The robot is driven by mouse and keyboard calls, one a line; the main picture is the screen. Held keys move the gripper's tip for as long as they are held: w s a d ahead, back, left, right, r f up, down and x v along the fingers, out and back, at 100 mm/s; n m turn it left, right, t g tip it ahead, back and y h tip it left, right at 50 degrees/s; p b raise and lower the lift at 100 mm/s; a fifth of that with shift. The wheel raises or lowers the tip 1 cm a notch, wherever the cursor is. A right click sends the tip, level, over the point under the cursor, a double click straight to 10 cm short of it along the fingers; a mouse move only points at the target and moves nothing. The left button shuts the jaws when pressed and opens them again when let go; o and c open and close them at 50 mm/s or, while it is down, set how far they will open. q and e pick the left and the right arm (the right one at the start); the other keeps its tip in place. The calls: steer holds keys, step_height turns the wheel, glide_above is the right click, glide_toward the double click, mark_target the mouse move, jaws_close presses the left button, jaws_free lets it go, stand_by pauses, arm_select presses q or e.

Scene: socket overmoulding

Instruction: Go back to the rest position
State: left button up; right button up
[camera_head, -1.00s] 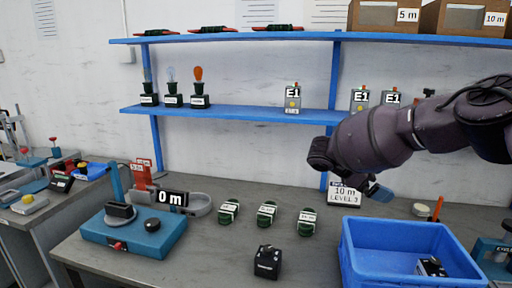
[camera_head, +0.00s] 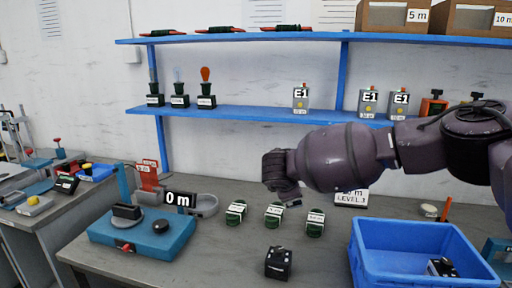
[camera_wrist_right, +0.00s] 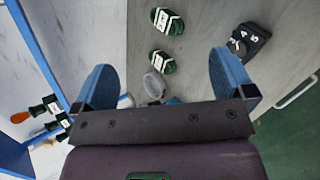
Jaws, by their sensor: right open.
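My right arm comes in from the right in the head view, its wrist held above the table and in front of the shelf. The right gripper's fingers are not clear there. In the right wrist view the right gripper (camera_wrist_right: 165,80) has its two blue fingers wide apart with nothing held between them. Below it, apart from the fingers, that view shows green parts with white labels (camera_wrist_right: 162,62) and a black block (camera_wrist_right: 250,38) on the table. My left gripper is not in view.
A blue bin (camera_head: 405,240) stands at the right of the table with a black part inside. A blue device (camera_head: 150,236) stands at the left. Three green parts (camera_head: 273,215) and a black block (camera_head: 279,262) lie between. The blue shelf (camera_head: 240,117) holds lamps and E1 boxes.

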steer(key=s+a+f+y+b, duration=0.1)
steer(key=s+a+f+y, duration=0.2)
steer(key=s+a+y, duration=0.6)
steer(key=s+a+f+y, duration=0.3)
steer(key=s+a+y, duration=0.4)
steer(key=a, duration=0.5)
steer(key=s+d+f+m+t+h+b, duration=0.15)
steer(key=d+f+m, duration=0.3)
steer(key=d, duration=0.45)
steer(key=s+d+f+m+t+h, duration=0.3)
steer(key=d+f+m, duration=0.15)
steer(key=d, duration=0.45)
steer(key=s+d+f+m+t+h, duration=0.25)
steer(key=d+f+m, duration=0.2)
steer(key=d, duration=0.35)
steer(key=s+d+f+m+g+h, duration=0.2)
steer(key=s+d+f, duration=0.4)
steer(key=s+f, duration=0.2)
steer(key=s+d+f+m+g+h, duration=0.2)
steer(key=s+d+f, duration=0.5)
steer(key=s, duration=0.5)
step_height(320, 180, down, 2)
steer(key=shift+f+g+h+b, duration=0.25)
steer(key=shift+g+h+b, duration=0.25)
steer(key=shift+g, duration=0.1)
